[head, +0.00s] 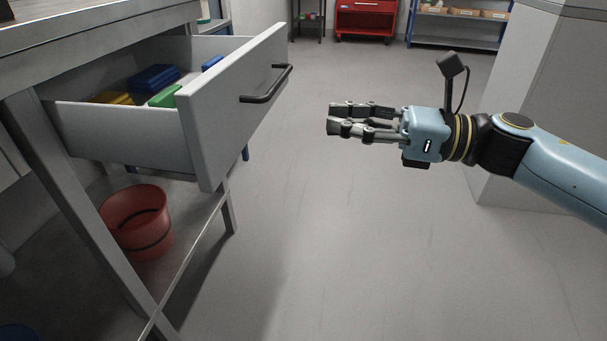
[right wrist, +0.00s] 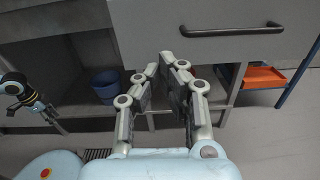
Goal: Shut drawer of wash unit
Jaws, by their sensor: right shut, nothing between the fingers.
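The drawer (head: 215,125) of the wash unit (head: 85,42) is pulled out at the left of the head view, with a grey front and a dark bar handle (head: 266,85). My right gripper (head: 330,119) is shut and empty, to the right of the drawer front and apart from it, its fingers pointing left. In the right wrist view, the drawer front (right wrist: 215,50) and handle (right wrist: 232,30) show beyond the fingertips (right wrist: 166,62). My left gripper (right wrist: 48,112) shows small at the left of that view; its finger state is unclear.
Blue, green and yellow items (head: 153,78) lie in the drawer. A red bucket (head: 137,222) stands on the lower shelf (head: 190,240). A pale grey block (head: 530,110) is behind my right arm. A red cabinet (head: 365,19) stands far back. The floor between is clear.

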